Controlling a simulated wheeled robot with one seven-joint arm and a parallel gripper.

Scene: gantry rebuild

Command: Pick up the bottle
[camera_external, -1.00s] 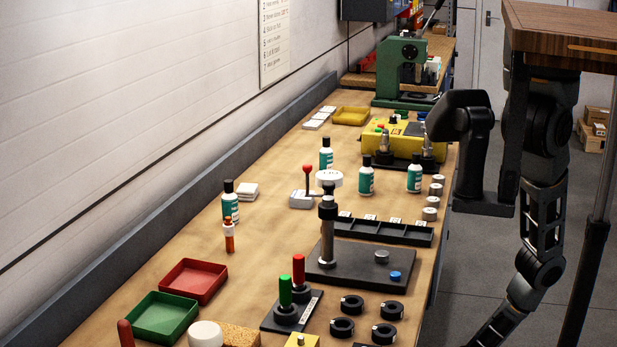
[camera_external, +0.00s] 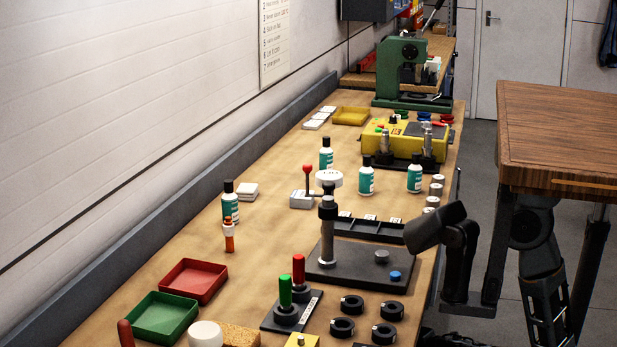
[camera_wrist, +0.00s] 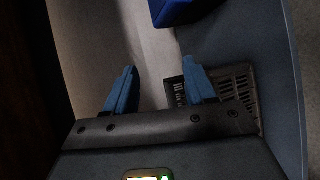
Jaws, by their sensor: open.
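Several white-and-teal bottles with dark caps stand upright on the workbench in the external view. One bottle (camera_external: 230,207) is at the left, one (camera_external: 326,158) is farther back, one (camera_external: 366,181) is in the middle, and one (camera_external: 414,178) is near the right edge. Which one is meant cannot be told. My gripper (camera_wrist: 160,65) shows in the wrist view with its two blue fingers apart and nothing between them. No bottle shows in the wrist view. In the external view my dark arm is at the bench's right edge, right of and nearer than the bottles; its fingers cannot be made out.
The workbench (camera_external: 205,245) holds a black base plate with a post (camera_external: 345,268), a black divided tray (camera_external: 365,230), a yellow box (camera_external: 390,145) and a green press (camera_external: 402,75). Red (camera_external: 193,280) and green (camera_external: 162,318) trays sit near left. A wooden top (camera_external: 560,130) stands at right.

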